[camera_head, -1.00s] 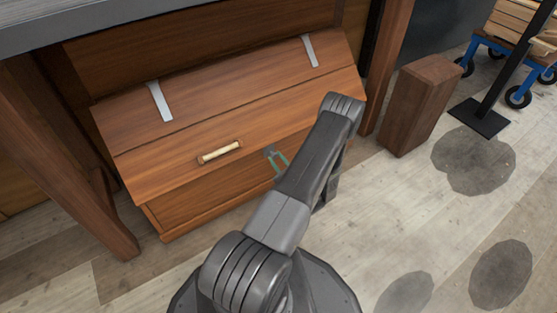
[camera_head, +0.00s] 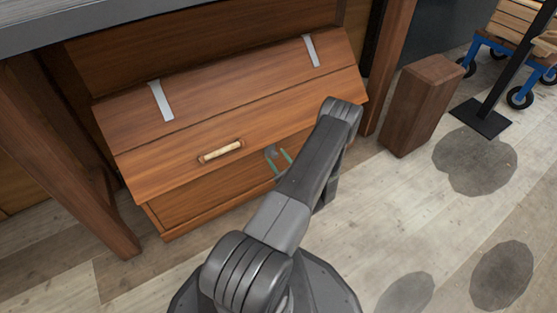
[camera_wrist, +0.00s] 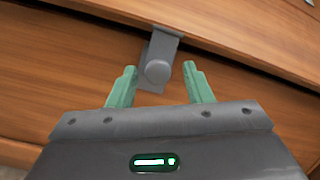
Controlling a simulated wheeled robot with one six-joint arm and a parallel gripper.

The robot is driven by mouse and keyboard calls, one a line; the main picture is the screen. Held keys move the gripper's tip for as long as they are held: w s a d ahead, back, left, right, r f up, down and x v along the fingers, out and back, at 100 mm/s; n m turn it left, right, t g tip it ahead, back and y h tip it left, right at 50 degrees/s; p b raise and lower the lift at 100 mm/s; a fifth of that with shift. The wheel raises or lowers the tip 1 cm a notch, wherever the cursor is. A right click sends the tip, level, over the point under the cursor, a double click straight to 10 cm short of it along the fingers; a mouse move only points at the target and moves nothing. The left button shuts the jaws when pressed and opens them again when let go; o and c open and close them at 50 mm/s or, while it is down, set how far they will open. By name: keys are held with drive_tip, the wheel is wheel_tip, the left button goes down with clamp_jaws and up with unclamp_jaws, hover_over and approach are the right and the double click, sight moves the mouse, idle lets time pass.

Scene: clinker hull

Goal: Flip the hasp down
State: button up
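The grey metal hasp (camera_wrist: 164,44) hangs from the lid edge of a wooden chest, over a round grey knob (camera_wrist: 158,71) on the chest front in the wrist view. In the head view the hasp (camera_head: 271,152) is small and partly hidden by my arm. My gripper (camera_wrist: 160,80) has two green fingers, spread apart, one on each side of the knob, with nothing held between them. In the head view my gripper (camera_head: 279,160) is at the chest front, just below the lid edge. Whether the fingers touch the hasp I cannot tell.
The chest lid (camera_head: 225,105) is down, with two pale hinge straps and a cream handle (camera_head: 220,151). Wooden posts stand on both sides. A wooden block (camera_head: 420,105) stands at right, near a black stand (camera_head: 482,118). The floor at right is mostly clear.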

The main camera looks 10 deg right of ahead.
drive_tip(key=p+v, duration=0.3)
drive_tip(key=v, duration=1)
drive_tip(key=shift+s, duration=0.35)
drive_tip(key=shift+d+f, duration=0.1)
drive_tip(key=b+x, duration=0.3)
drive_tip(key=x, duration=1.1)
drive_tip(key=shift+s, duration=0.1)
drive_tip(key=shift+s, duration=0.1)
